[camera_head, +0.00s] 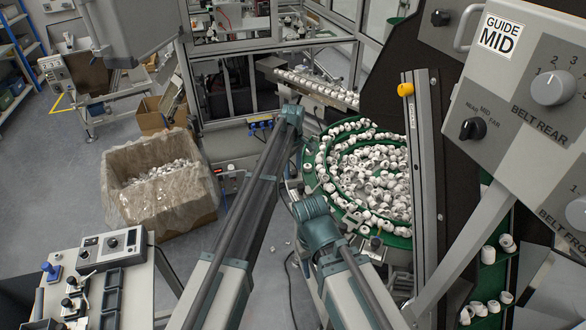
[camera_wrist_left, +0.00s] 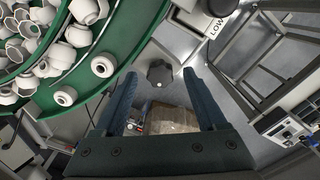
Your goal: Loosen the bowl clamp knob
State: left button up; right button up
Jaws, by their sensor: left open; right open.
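A dark lobed knob (camera_wrist_left: 160,72) with a pale centre dot shows in the left wrist view, beside the green feeder bowl (camera_wrist_left: 118,50). My left gripper (camera_wrist_left: 160,77) is open, its two blue fingers spread left and right of the knob in the picture. Whether they touch it I cannot tell. In the head view the bowl (camera_head: 311,165) holds many white caps. I cannot make out either gripper's fingers in the head view, nor surely pick out the knob there.
A lined carton of caps (camera_head: 158,205) stands on the floor at left. A control table (camera_head: 138,290) is at lower left. A grey upright post (camera_head: 428,160) and the guide panel (camera_head: 530,90) stand at right. Some floor is clear behind the carton.

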aim_at(293, 172)
pick_arm(q)
notch_tip(293, 172, up, 13)
jog(key=p, duration=1.2)
jog(key=shift+r+p, duration=0.15)
jog(key=shift+p, duration=0.25)
jog(key=s+a+m, duration=0.4)
jog(key=s+a, duration=0.2)
jog(key=s, duration=0.6)
jog(key=s+a+m, duration=0.3)
jog(key=s+a, duration=0.2)
jog(key=s, duration=0.6)
jog(key=s+a+m, duration=0.4)
jog(key=s+a, duration=0.2)
jog(key=s, duration=0.6)
jog(key=s+d+f+m+b, duration=0.1)
jog(key=d+f+b, duration=0.2)
jog(key=f+b, duration=0.4)
jog(key=s+d+f+m+b, duration=0.1)
jog(key=s+d+f+b, duration=0.1)
jog(key=d+f+b, duration=0.2)
jog(key=s+d+f+m+y+b, duration=0.1)
jog(key=d+f+b, duration=0.3)
jog(key=f+b, duration=0.7)
jog(key=shift+s+m, duration=0.25)
jog(key=shift+m, duration=0.05)
